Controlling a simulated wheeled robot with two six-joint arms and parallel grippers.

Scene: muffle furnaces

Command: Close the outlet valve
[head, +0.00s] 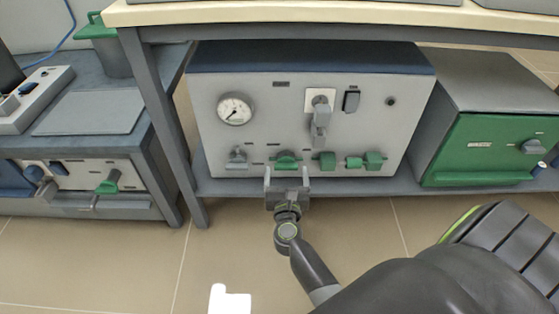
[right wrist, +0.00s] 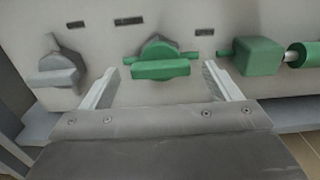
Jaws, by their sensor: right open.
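A grey panel box (head: 260,95) stands on the shelf under the bench. Along its lower edge is a green valve handle (head: 286,160) with its bar lying crosswise; it also shows in the right wrist view (right wrist: 160,69). My right gripper (head: 287,178) is open just in front of this green handle, its fingers to either side and apart from it. A grey valve knob (head: 237,157) sits to its left, also in the right wrist view (right wrist: 57,73). Labels are too small to read, so I cannot tell which is the outlet valve.
Green fittings (head: 325,160) sit close to the right of the handle. The table leg (head: 165,120) stands left, a green-fronted box (head: 485,150) right. Floor in front is clear.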

